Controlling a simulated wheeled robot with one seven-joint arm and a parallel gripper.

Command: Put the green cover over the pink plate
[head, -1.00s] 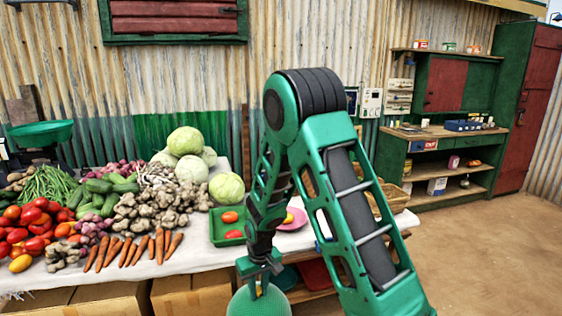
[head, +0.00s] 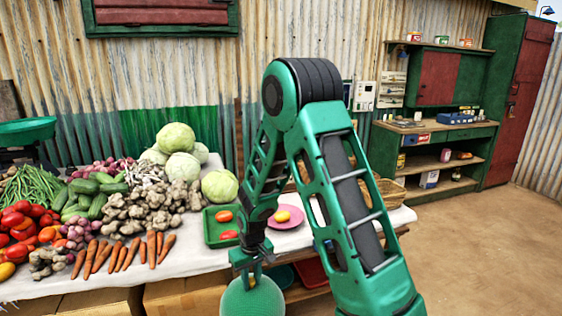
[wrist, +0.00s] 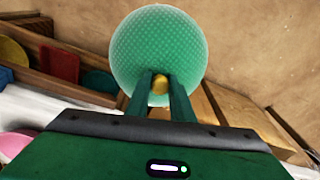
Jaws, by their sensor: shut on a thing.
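The green cover (head: 252,300) is a mesh dome with a small gold knob. It hangs in front of the table's front edge, cut off at the bottom of the head view. My gripper (head: 250,270) is shut on its knob; the wrist view shows the fingers (wrist: 160,90) on the knob with the cover (wrist: 158,40) beyond. The pink plate (head: 291,222) lies on the table to the right of the green tray, with a yellow fruit (head: 283,216) on it. My arm hides part of the plate's left side. A pink edge (wrist: 14,146) shows at the wrist view's left.
A green tray (head: 212,240) with two red tomatoes stands left of the plate. Vegetables crowd the table's (head: 195,258) left part. A basket (head: 389,192) stands behind on the right. Cardboard boxes (head: 185,300) and a red tray (head: 311,272) are below the tabletop.

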